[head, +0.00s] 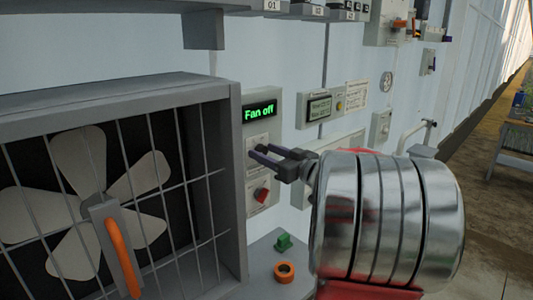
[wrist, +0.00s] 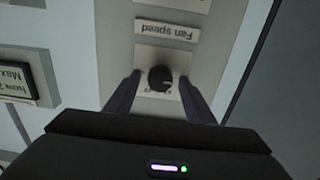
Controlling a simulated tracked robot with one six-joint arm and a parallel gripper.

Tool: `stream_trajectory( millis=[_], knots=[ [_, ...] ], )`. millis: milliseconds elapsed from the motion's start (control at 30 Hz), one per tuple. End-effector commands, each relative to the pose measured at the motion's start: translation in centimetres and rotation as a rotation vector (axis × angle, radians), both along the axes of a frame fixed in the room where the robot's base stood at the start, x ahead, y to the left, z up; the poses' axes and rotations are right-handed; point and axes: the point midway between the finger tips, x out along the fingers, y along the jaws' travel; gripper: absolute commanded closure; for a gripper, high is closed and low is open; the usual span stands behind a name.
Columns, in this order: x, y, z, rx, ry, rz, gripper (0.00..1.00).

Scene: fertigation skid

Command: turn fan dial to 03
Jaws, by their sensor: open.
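The fan dial is a small round black knob (wrist: 160,78) on a pale panel, under a "Fan speed" label (wrist: 166,30) that shows upside down in the wrist view. My gripper (wrist: 158,88) is open, with one dark finger on each side of the dial; I cannot tell whether either touches it. In the head view my gripper (head: 262,153) reaches left to the grey control panel (head: 278,105) and hides the dial. The dial's small markings are too blurred to read.
A caged fan (head: 85,190) with an orange handle (head: 122,258) fills the left. A red switch (head: 261,195) sits below the gripper. Another display box (head: 320,107) is to the right.

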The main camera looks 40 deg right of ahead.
Motion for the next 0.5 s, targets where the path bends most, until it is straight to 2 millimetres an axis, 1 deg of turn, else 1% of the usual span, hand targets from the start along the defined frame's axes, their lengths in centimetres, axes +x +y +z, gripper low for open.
stream_trajectory(
  millis=[300,500],
  knots=[
    [0.28,0.05,0.03,0.0,0.0,0.0,0.51],
    [0.29,0.08,0.03,0.0,0.0,0.001,0.65]
  ],
)
